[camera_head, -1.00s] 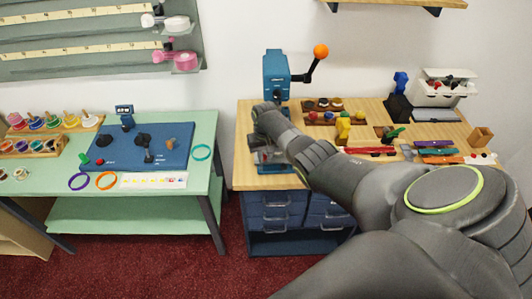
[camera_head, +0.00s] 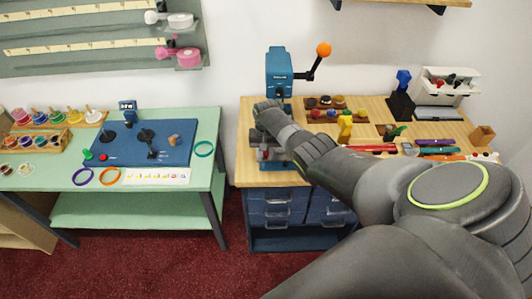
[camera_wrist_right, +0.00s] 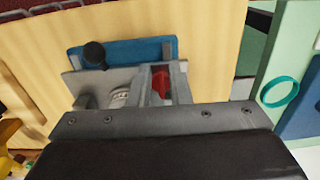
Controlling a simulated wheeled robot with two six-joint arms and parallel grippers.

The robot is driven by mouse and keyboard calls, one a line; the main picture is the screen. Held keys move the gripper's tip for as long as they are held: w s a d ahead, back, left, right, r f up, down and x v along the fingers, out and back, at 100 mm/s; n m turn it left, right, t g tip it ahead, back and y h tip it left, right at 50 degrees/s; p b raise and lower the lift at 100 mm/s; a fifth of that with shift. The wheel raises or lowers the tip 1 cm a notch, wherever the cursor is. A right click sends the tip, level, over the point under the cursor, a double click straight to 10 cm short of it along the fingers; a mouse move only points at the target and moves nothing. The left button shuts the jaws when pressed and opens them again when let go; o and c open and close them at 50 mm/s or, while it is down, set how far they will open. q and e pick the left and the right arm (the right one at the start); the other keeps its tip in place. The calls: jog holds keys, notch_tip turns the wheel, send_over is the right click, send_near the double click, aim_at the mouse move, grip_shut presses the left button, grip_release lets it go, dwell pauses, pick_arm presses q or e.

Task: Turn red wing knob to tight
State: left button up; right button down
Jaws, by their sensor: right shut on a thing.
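The red wing knob (camera_wrist_right: 159,84) shows in the right wrist view as a small red piece between the two grey fingers of my right gripper (camera_wrist_right: 162,82). The fingers are shut on it, and they hide part of its wings. The knob sits at a grey metal fixture with a blue base plate (camera_wrist_right: 130,50). In the head view my right gripper (camera_head: 264,142) points down at the front of the blue press (camera_head: 280,70). My own wrist hides the knob there. My left gripper is not in view.
The press has a lever with an orange ball (camera_head: 323,49). In the wrist view a black round knob (camera_wrist_right: 95,53) stands beside the fingers. Pens, a yellow item (camera_head: 345,125) and holders lie right on the wooden bench (camera_head: 250,178). A green table (camera_head: 205,125) stands left across a gap.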

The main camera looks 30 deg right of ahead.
aim_at(266, 156)
jog(key=c, duration=1.3)
grip_release()
jog(key=shift+w, duration=0.1)
jog(key=shift+c, duration=0.2)
jog(key=shift+r, duration=0.4)
notch_tip(266, 156, up, 17)
jog(key=b, duration=0.2)
jog(key=shift+f, duration=0.2)
